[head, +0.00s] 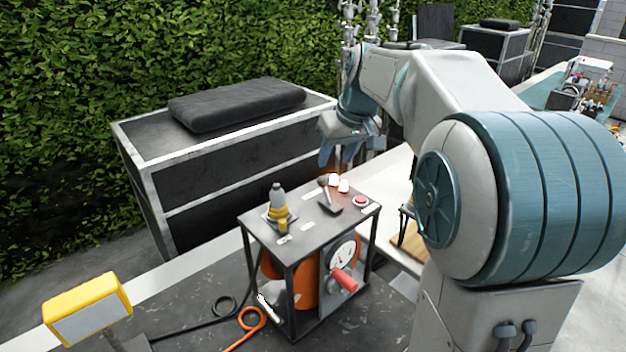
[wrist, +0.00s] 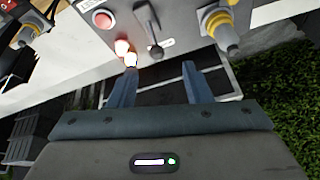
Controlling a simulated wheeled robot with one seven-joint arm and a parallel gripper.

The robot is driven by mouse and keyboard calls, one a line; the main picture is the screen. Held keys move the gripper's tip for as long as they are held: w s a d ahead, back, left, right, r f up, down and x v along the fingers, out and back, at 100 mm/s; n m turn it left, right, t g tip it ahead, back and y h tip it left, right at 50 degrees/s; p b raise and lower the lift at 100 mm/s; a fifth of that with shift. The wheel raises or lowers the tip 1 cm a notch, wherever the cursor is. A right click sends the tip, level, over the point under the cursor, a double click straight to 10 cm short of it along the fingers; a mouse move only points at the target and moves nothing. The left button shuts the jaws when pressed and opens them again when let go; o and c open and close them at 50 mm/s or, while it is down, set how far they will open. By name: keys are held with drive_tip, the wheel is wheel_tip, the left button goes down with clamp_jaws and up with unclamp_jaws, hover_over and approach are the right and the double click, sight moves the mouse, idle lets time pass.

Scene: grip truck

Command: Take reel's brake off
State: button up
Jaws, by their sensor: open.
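The reel is an orange drum (head: 300,282) inside a black frame, with a round dial (head: 343,254) and a red-gripped handle (head: 343,280) on its front. On the grey top panel (head: 310,226) stands a small lever (head: 325,190) with a dark knob; it also shows in the wrist view (wrist: 152,38), knob toward my gripper. I cannot read whether it is the brake. My gripper (head: 340,158) is open and empty above the panel's far edge. In the wrist view its fingertips (wrist: 159,72) are apart, with the lever knob just ahead between them, not visibly touched.
Two glowing lamps (head: 339,183) and a red button (head: 360,201) sit beside the lever. A yellow-and-grey connector (head: 278,206) stands at the panel's left. A black case (head: 220,165) with a dark cushion is behind; a yellow lamp (head: 88,310) is front left.

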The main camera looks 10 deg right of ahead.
sight(323, 181)
drive_tip(key=b+x, duration=0.2)
drive_tip(key=x, duration=0.2)
drive_tip(key=w+b+x, duration=0.1)
drive_tip(key=x, duration=0.4)
drive_tip(key=w+b+x, duration=0.1)
drive_tip(key=b+x, duration=0.1)
drive_tip(key=x, duration=0.3)
drive_tip(key=shift+d+r+b, duration=0.1)
drive_tip(key=shift+d+b, duration=0.05)
drive_tip(key=shift+b, duration=0.2)
clamp_jaws()
